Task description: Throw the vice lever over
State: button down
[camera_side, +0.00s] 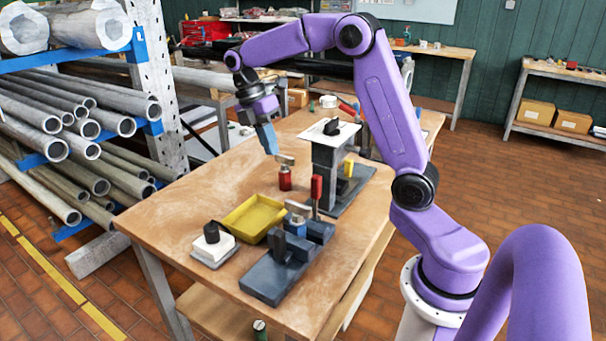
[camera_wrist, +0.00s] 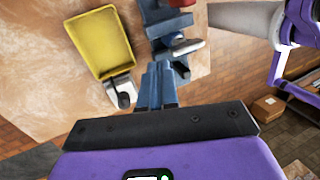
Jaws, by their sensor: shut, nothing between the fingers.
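The vice (camera_side: 272,281) is a slate-blue block with raised jaws, on the front part of the wooden table. Its lever has a red handle (camera_side: 316,187) that stands upright at the vice's back right side. A light metal piece (camera_side: 298,207) sits at the top of the vice by the jaws. My gripper (camera_side: 272,152) has blue fingers that are closed together and empty. It points down above the table, behind the vice and apart from the lever. In the wrist view the closed fingers (camera_wrist: 158,68) show below part of the vice (camera_wrist: 155,14).
A yellow tray (camera_side: 254,213) and a white block with a black knob (camera_side: 213,247) are left of the vice. A red cylinder with a metal top (camera_side: 285,179) stands close to my fingertips. A grey post (camera_side: 325,170) carries a white plate behind. Pipe racks stand left.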

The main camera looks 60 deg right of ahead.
jog(key=w+d, duration=0.2)
jog(key=d, duration=0.4)
send_near(311, 194)
notch_tip(311, 194, down, 5)
jog(key=w+d, duration=0.1)
jog(key=shift+s+d+r+n+g+y, duration=0.15)
jog(key=shift+s+n+g+y, duration=0.2)
jog(key=shift+s, duration=0.45)
